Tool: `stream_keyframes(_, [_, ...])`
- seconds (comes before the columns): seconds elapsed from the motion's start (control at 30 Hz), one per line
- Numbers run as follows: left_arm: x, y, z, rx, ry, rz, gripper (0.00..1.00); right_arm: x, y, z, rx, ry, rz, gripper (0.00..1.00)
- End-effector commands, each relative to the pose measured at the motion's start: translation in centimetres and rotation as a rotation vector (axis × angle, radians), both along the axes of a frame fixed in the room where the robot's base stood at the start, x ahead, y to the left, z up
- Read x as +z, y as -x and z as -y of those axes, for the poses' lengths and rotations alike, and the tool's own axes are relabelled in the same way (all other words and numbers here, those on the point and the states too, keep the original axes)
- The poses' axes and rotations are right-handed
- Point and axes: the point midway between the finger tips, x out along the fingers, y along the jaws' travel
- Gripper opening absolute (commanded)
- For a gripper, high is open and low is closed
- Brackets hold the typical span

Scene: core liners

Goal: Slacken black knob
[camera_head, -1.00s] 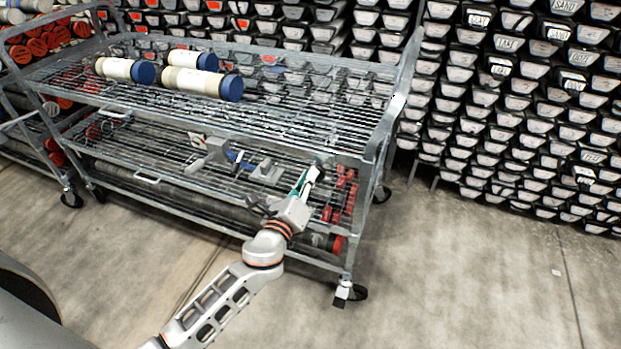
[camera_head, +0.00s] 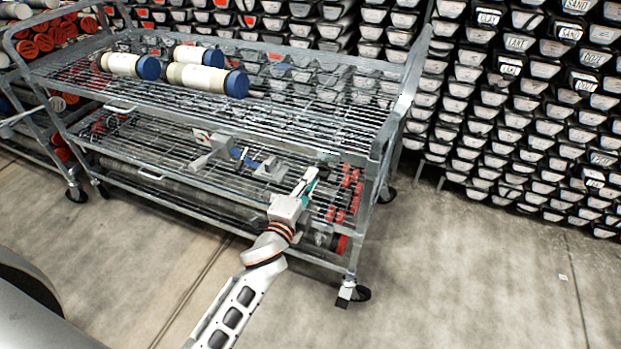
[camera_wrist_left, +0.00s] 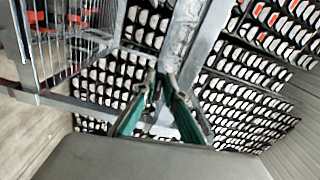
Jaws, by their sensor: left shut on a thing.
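My left gripper (camera_head: 309,180), with green-lined fingers, is at the right end of the cart's middle shelf, to the right of a grey clamp-like device with a blue part (camera_head: 240,156). In the left wrist view my left gripper (camera_wrist_left: 160,88) has its fingers converging at the tips, shut on a small dark thing in front of a grey metal post. This fits the black knob, but its shape is mostly hidden by the fingers. The knob cannot be made out in the head view. My right gripper is not in view.
The wire-shelf cart (camera_head: 330,125) has upright end frames close to my left gripper. White tubes with blue caps (camera_head: 207,79) lie on its top shelf. Red pieces (camera_head: 343,192) are just right of the gripper. Stacked core trays (camera_head: 520,130) fill the back. Floor at right is clear.

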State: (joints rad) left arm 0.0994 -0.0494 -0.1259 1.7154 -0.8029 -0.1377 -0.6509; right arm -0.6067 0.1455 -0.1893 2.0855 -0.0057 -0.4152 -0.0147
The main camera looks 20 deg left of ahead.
Motion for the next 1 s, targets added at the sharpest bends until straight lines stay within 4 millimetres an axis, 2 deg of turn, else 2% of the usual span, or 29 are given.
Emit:
stream_keyframes(0.4, [-0.31, 0.01, 0.03, 0.001, 0.167, -0.007, 0.0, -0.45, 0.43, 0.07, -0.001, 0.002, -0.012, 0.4])
stream_keyframes(0.9, [-0.38, 0.02, 0.05, 0.0, 0.184, -0.007, 0.0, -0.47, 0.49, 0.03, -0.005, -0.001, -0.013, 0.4])
stream_keyframes(0.93, [-0.38, 0.02, 0.05, 0.0, 0.184, -0.007, 0.14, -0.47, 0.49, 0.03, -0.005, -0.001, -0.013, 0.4])
stream_keyframes(1.0, [-0.39, 0.02, 0.05, 0.0, 0.183, -0.007, 0.28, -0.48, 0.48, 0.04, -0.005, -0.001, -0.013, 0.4])
